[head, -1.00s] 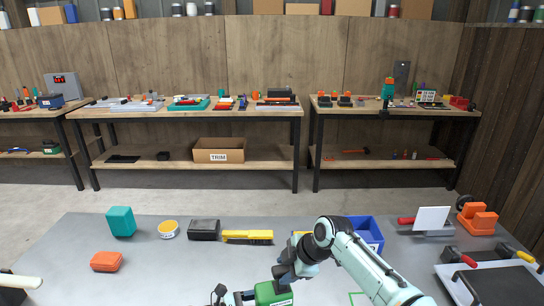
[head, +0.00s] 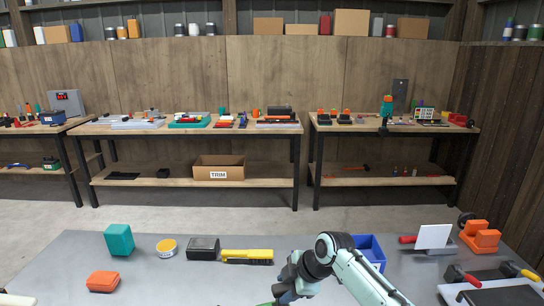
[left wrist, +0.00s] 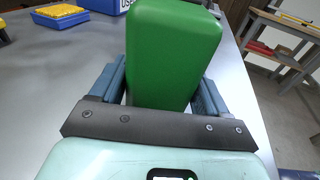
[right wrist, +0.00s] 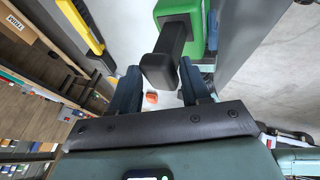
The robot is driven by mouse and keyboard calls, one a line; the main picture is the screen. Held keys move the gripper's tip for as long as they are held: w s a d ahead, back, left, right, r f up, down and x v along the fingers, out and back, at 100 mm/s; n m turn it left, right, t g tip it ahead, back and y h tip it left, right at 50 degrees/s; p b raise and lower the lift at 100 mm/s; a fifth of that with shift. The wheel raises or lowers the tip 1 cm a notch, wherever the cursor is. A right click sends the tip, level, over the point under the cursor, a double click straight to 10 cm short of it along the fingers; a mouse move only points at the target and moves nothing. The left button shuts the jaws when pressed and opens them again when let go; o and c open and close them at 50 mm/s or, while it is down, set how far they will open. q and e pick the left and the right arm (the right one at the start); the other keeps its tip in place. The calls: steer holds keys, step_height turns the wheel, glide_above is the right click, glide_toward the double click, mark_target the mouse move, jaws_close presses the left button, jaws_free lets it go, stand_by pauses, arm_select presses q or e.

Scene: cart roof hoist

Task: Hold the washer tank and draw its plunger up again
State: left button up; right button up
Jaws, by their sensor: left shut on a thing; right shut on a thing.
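The green washer tank (left wrist: 172,50) fills the middle of the left wrist view. My left gripper (left wrist: 163,78) is shut on it, one finger on each side. In the right wrist view the tank (right wrist: 183,12) shows at the top, with its dark plunger (right wrist: 168,52) standing out of it. My right gripper (right wrist: 160,82) is shut on the plunger's block-like end, which lies between its fingers. In the head view my right gripper (head: 284,292) is at the bottom edge, and only a green sliver of the tank shows there. My left gripper is outside the head view.
On the grey bench (head: 200,285) are a teal block (head: 119,239), an orange case (head: 103,281), a yellow-lidded tin (head: 167,248), a dark box (head: 204,249), a yellow brush (head: 247,256) and a blue bin (head: 372,250). The bench's left middle is clear.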

steer(key=shift+w+r, duration=0.1)
steer(key=shift+r, duration=0.75)
stand_by(0.3)
steer(key=o, duration=0.9)
steer(key=shift+v, duration=3)
steer(key=shift+c, duration=0.4)
